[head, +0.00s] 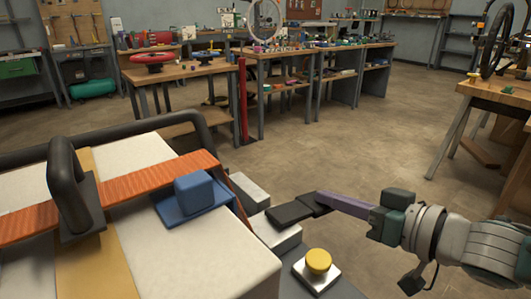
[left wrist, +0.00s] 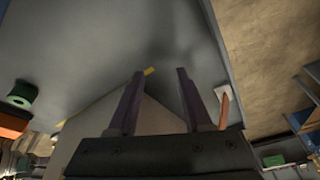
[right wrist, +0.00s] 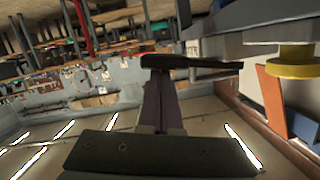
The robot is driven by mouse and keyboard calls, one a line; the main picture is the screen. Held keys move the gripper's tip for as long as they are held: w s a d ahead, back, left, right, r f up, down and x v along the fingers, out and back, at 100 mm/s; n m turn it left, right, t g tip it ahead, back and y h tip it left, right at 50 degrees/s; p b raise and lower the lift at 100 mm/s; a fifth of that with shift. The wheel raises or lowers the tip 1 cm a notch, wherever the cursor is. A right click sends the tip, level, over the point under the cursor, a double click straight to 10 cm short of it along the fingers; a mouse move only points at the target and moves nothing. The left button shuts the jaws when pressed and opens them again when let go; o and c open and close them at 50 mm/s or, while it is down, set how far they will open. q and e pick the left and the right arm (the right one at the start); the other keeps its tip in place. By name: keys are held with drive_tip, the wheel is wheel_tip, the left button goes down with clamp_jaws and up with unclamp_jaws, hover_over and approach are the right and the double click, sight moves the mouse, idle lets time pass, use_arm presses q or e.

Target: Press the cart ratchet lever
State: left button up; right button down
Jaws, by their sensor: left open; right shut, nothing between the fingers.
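A black lever (head: 292,212) sticks out sideways from the near right edge of the cart, beside pale blocks; I take it for the ratchet lever. My right gripper (head: 322,201) is shut and empty, its purple fingertips at the lever's outer end. In the right wrist view the black lever (right wrist: 205,63) lies across the tips of the closed fingers (right wrist: 158,88); whether they touch is hard to tell. My left gripper (left wrist: 157,80) shows only in the left wrist view, open and empty in front of a grey surface.
An orange strap (head: 130,183) with a blue block (head: 194,190) crosses the white load (head: 160,250). A yellow button (head: 318,261) sits near the lever. A black handle (head: 70,180) rises at left. Workbenches (head: 300,57) stand behind; the floor (head: 350,140) between is clear.

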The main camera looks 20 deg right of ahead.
use_arm(q)
drive_tip(key=shift+d, duration=0.1)
drive_tip(key=shift+r, duration=0.15)
wheel_tip(320, 180, up, 3)
drive_tip(key=p, duration=0.3)
drive_tip(key=shift+f, duration=0.2)
use_arm(e)
drive_tip(key=v, duration=1)
use_arm(q)
drive_tip(key=shift+a, duration=0.2)
idle(0.6)
